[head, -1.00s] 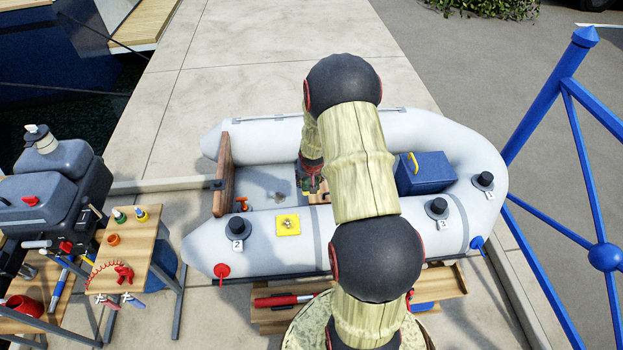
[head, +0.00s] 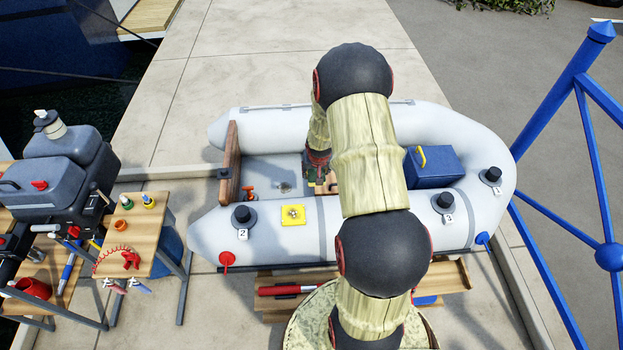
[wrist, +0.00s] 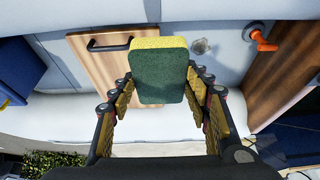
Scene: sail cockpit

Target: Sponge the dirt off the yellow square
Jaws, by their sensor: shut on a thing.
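The yellow square (head: 293,215) lies on the near grey tube of the inflatable boat, with a greyish-brown dirt patch at its middle. A sponge (wrist: 160,75), yellow on one side and dark green on the other, is between the fingers of my gripper (wrist: 163,92) in the wrist view. The gripper is shut on it. In the head view my gripper (head: 318,180) is over the inside of the boat, behind and right of the yellow square, apart from it. My arm partly hides that area, and the sponge is hard to make out there.
The boat (head: 350,222) has black numbered valves (head: 243,215) on its near tube and a blue box (head: 432,168) at right. A wooden transom (head: 231,165) stands at its left end. A small tool table (head: 133,245) and an outboard motor (head: 55,180) are further left.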

